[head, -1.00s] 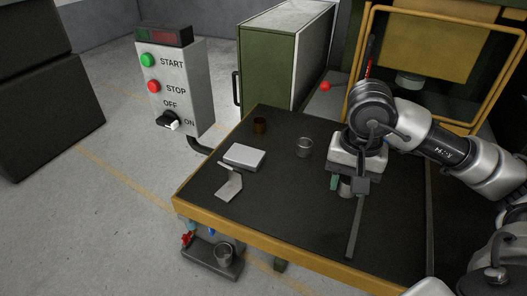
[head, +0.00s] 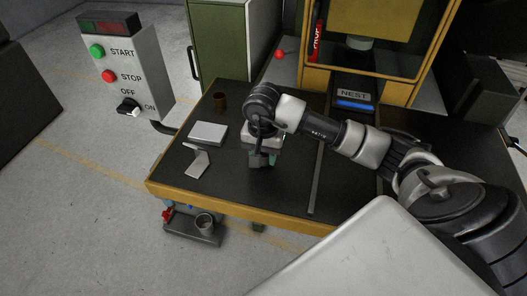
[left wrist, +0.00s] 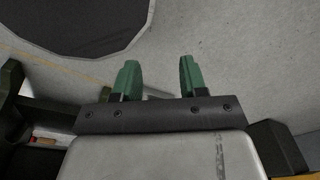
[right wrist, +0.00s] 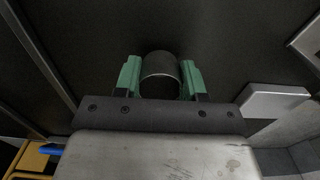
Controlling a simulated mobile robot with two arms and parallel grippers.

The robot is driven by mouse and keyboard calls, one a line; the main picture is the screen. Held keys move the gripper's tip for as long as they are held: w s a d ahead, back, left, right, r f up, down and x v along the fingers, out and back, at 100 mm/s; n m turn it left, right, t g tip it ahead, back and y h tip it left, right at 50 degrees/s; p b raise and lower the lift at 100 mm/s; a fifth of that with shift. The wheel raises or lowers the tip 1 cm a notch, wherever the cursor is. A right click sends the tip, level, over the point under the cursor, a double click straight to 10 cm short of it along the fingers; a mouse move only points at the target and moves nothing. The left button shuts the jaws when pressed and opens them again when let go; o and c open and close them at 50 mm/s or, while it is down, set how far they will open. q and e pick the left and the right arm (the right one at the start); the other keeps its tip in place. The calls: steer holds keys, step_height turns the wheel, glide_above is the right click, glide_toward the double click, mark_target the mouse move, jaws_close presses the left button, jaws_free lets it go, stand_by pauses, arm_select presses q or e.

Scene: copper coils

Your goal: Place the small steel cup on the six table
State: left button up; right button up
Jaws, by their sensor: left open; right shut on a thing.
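My right gripper (head: 262,163) is over the dark worktable (head: 232,192), which has a yellow edge; I see no number on it. In the right wrist view its green fingers (right wrist: 160,82) are shut on a small grey cup (right wrist: 160,72), which looks like the steel cup. In the head view the gripper mostly hides this cup, and whether it touches the tabletop is unclear. My left gripper (left wrist: 156,80) is open and empty in the left wrist view, above the floor. It is outside the head view.
A brown cup (head: 219,101), a pale block (head: 208,134) and a grey angled plate (head: 197,161) are on the table's left part. A long bar (head: 317,180) lies to the right. Another cup (head: 205,222) stands on a low shelf. The NEST station (head: 353,96) is behind.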

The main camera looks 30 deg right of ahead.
steer(key=shift+f, duration=0.6)
steer(key=o, duration=0.9)
arm_select(q)
steer(key=shift+s+a, duration=0.1)
steer(key=shift+s, duration=0.5)
